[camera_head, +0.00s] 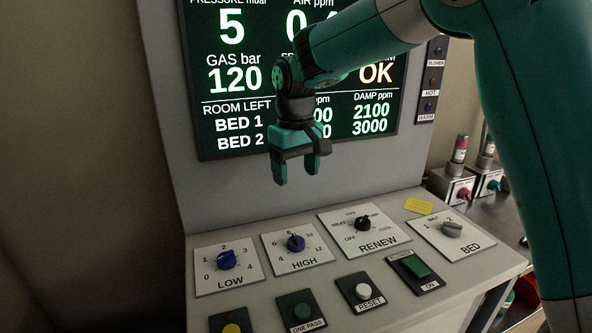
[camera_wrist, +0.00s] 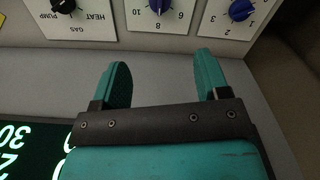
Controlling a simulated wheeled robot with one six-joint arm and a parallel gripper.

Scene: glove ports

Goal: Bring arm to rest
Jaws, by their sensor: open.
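My gripper (camera_head: 297,173) hangs from my teal arm in front of the display screen in the head view, its fingers pointing down above the control panel. In the wrist view my gripper (camera_wrist: 162,85) shows two teal fingers spread apart with nothing between them. It touches no knob or button. My arm crosses the upper right of the head view and covers part of the screen's text.
The lit screen (camera_head: 240,130) stands behind my gripper. Below, the sloped panel carries the LOW knob (camera_head: 226,260), HIGH knob (camera_head: 296,243), RENEW knob (camera_head: 363,223), BED knob (camera_head: 452,229) and several buttons. Bottles on fittings (camera_head: 459,150) stand at the right.

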